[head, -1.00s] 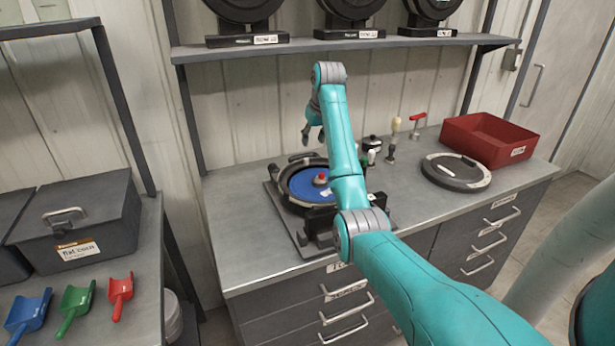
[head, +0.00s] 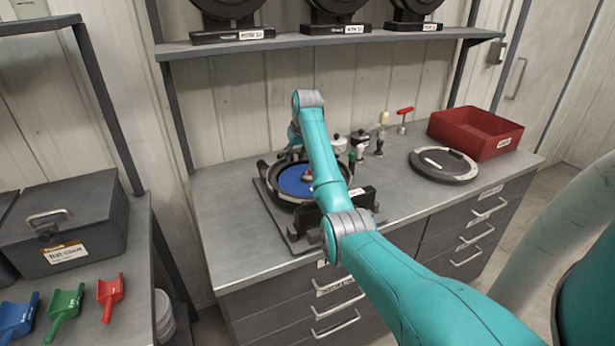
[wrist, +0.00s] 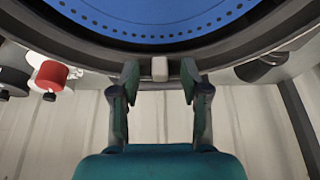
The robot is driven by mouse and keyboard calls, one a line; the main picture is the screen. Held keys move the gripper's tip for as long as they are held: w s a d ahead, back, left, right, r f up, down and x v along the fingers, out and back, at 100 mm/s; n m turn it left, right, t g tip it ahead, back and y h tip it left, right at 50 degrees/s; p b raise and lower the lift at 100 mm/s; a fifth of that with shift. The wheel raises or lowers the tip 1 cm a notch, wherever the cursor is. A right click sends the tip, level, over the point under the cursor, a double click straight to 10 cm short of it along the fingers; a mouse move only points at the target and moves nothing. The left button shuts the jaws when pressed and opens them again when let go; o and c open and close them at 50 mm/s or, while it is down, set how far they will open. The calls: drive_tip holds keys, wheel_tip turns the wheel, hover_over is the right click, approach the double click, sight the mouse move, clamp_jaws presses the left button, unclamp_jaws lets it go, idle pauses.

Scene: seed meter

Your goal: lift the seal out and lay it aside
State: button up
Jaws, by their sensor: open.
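The seed meter stands on the counter in the head view, with a blue disc (head: 294,183) inside a round dark housing (head: 282,203). The wrist view shows the blue disc (wrist: 150,18) with its row of small holes and a dark ring (wrist: 90,48) around it. I cannot tell the seal apart from the housing rim. A small light grey tab (wrist: 159,68) juts from the ring. My gripper (wrist: 160,77) is open, with one finger on each side of the tab and nothing visibly gripped. In the head view my arm hides most of the gripper and part of the meter.
A round dark cover (head: 443,166) lies on the counter to the right, before a red bin (head: 475,133). Small pots and handled tools (head: 379,143) stand behind the meter. A shelf (head: 330,40) runs above. The counter left of the meter (head: 222,215) is clear.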

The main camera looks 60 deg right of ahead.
clamp_jaws()
wheel_tip(320, 180, up, 10)
idle(0.7)
